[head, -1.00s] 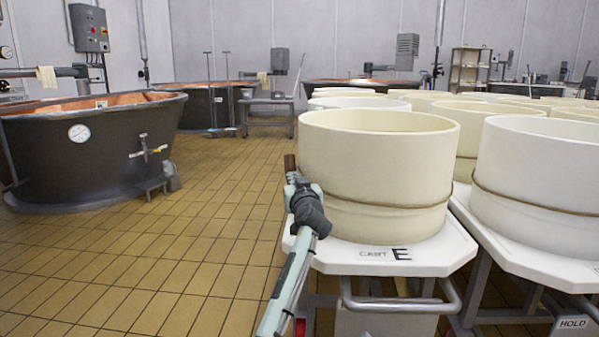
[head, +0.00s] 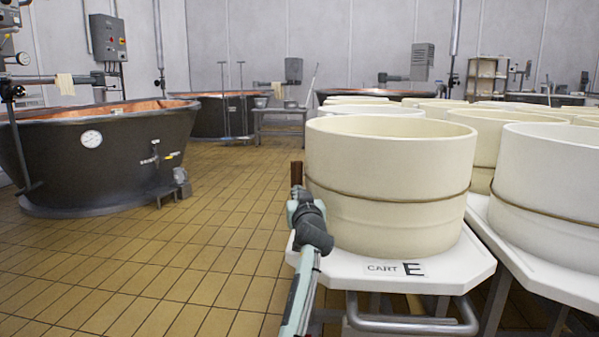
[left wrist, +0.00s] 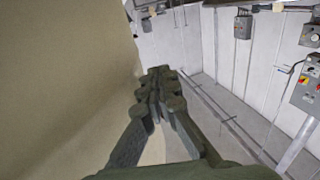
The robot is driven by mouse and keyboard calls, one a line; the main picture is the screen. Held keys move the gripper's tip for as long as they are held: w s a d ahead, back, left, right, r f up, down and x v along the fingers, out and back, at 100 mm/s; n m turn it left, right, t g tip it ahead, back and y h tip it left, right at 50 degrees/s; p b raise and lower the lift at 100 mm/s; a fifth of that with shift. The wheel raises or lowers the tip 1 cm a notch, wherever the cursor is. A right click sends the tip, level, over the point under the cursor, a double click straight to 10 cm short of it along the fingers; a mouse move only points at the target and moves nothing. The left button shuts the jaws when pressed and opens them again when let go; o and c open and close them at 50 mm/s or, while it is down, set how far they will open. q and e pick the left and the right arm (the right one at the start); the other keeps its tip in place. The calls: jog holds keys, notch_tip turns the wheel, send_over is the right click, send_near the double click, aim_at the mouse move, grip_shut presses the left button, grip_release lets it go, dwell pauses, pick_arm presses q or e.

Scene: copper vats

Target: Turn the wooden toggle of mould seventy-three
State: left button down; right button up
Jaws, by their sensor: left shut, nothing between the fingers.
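A cream round mould (head: 390,165) with a cord around its middle stands on the white top of cart E (head: 465,272). No number can be read on it. A brown wooden piece (head: 296,172), which looks like the toggle, stands upright at the mould's left side. My left gripper (head: 298,193) is at that side, just below the brown piece; I cannot tell whether they touch. In the left wrist view the left gripper (left wrist: 158,82) is shut and empty, beside the mould's pale wall (left wrist: 65,80). No toggle is clear there. My right gripper is not in view.
Another mould (head: 550,185) stands on a neighbouring cart at right, with several more moulds behind. A dark vat with copper inside (head: 95,155) stands at left, another (head: 220,115) farther back. The tiled floor (head: 170,260) left of the cart is clear.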

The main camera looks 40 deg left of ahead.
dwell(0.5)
pick_arm(q)
jog(key=v, duration=0.7)
jog(key=shift+s+d, duration=0.2)
